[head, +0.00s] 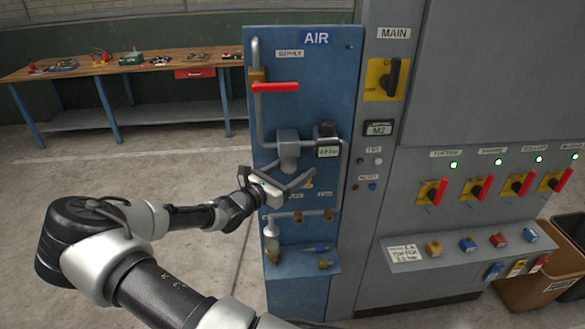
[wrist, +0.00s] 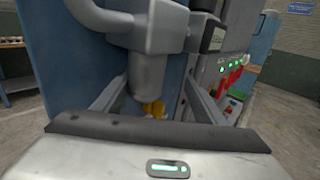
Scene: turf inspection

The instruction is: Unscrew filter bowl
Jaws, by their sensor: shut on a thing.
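The filter bowl is a grey cylinder (head: 289,163) hanging upright under the grey filter head (head: 287,137) on the blue AIR panel (head: 262,125). In the wrist view the bowl (wrist: 142,78) hangs just ahead of my gripper's body. My gripper (head: 293,174) reaches in from the lower left, with a finger on each side of the bowl. It is shut on the bowl, which is still under the head. In the wrist view my gripper (wrist: 148,88) shows its two fingers slanting forward; the exact contact is partly hidden.
A gauge (head: 328,148) sits right of the filter head. Above is a red supply handle (head: 275,87). Below are brass fittings, a clear bottle (head: 271,228) and a blue shelf (head: 303,265) with small parts. A grey cabinet with red switches stands right. Open floor lies left.

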